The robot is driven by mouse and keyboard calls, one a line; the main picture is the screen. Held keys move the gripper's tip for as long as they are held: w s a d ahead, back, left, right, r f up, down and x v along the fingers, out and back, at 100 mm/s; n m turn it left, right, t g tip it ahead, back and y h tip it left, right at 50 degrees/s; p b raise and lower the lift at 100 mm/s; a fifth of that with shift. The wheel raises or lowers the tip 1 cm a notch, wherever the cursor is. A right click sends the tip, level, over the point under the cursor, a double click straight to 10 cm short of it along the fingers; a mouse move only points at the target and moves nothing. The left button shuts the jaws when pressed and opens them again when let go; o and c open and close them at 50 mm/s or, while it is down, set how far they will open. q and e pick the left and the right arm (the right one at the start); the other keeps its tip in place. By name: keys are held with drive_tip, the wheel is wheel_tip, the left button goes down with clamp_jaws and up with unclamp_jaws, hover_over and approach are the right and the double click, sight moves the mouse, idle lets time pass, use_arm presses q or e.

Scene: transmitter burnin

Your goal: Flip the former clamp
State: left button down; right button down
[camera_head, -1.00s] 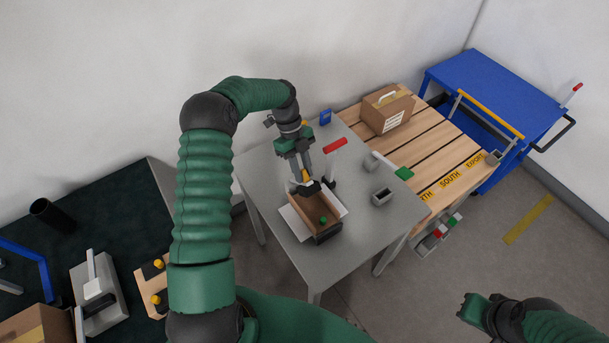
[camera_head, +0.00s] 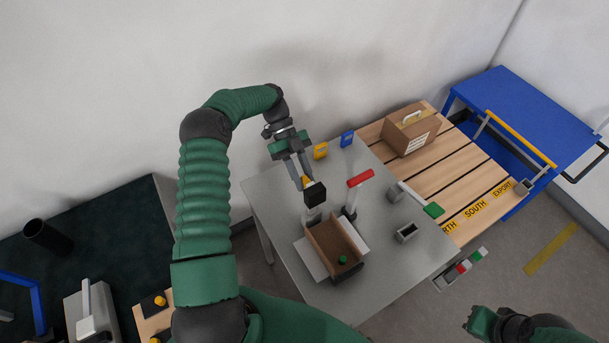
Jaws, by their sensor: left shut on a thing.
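The clamp with a red handle (camera_head: 360,178) stands on the grey table at the far right side of the brown trough-shaped former (camera_head: 326,240). Its handle is raised on a pale upright arm above a dark base (camera_head: 349,213). A green dot (camera_head: 343,259) shows inside the former. My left gripper (camera_head: 304,184) is shut on a black block (camera_head: 315,195) with a yellow part, held left of the clamp and beyond the former. The block hides part of what lies behind it. My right gripper (camera_head: 483,322) is at the lower right, away from the table; its fingers are unclear.
A yellow device (camera_head: 320,150) and a blue device (camera_head: 347,138) stand at the table's back edge. A grey open holder (camera_head: 406,232) and a green-handled part (camera_head: 433,210) are to the right. A cardboard box (camera_head: 410,128) stands on the slatted pallet; a blue cart (camera_head: 520,105) is beyond.

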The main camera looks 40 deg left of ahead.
use_arm(q)
drive_tip(key=shift+s+f, duration=0.15)
drive_tip(key=shift+f, duration=0.3)
use_arm(e)
drive_tip(key=shift+w+f, duration=0.1)
drive_tip(key=shift+f, duration=0.3)
use_arm(q)
drive_tip(key=shift+a, duration=0.1)
drive_tip(key=c, duration=1.6)
unclamp_jaws()
drive_tip(key=shift+o, duration=2)
drive_tip(key=shift+w+a+f, duration=0.1)
drive_tip(key=shift+w+a, duration=0.1)
drive_tip(key=shift+w, duration=0.15)
use_arm(e)
drive_tip(key=shift+w+a, duration=0.25)
use_arm(q)
drive_tip(key=b+v, duration=0.2)
drive_tip(key=v, duration=0.5)
drive_tip(key=shift+a, duration=0.35)
use_arm(e)
drive_tip(key=shift+s+x, duration=0.25)
drive_tip(key=shift+x, duration=0.75)
